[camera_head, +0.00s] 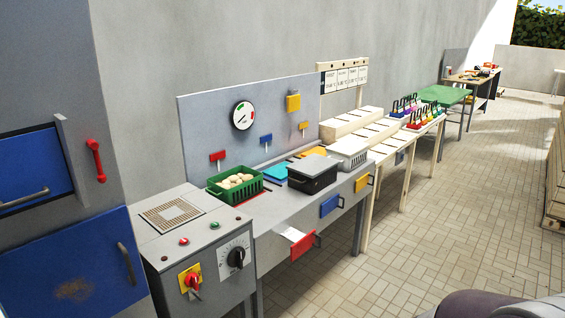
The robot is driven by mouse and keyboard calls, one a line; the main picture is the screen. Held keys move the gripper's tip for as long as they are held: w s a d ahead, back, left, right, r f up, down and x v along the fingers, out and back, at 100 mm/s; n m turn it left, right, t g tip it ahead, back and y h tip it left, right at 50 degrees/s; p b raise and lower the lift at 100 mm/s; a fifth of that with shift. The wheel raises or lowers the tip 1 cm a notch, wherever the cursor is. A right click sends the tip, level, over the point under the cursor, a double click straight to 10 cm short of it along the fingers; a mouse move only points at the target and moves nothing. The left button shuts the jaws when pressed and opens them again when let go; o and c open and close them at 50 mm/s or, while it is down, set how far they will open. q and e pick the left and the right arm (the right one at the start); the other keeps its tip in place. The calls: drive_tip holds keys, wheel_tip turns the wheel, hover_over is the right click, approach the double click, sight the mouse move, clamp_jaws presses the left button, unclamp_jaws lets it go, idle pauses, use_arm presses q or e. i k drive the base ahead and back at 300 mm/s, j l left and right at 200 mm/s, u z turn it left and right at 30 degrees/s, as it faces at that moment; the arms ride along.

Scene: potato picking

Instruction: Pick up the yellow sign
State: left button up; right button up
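A small yellow sign (304,126) stands on a thin stem in front of the grey back panel, to the right of a similar blue sign (266,139) and red sign (218,157). I cannot tell which of the two the task names. Neither of my grippers shows in the head view, and nothing is seen touching either yellow piece.
A control box (205,243) stands at left.

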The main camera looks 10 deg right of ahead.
sight(294, 101)
drive_tip(key=i+l+z, duration=0.3)
drive_tip(key=i, duration=0.2)
drive_tip(key=i+l+z, duration=0.15)
drive_tip(key=i+z, duration=0.15)
drive_tip(key=i, duration=0.2)
drive_tip(key=i+z, duration=0.3)
drive_tip(key=i, duration=0.2)
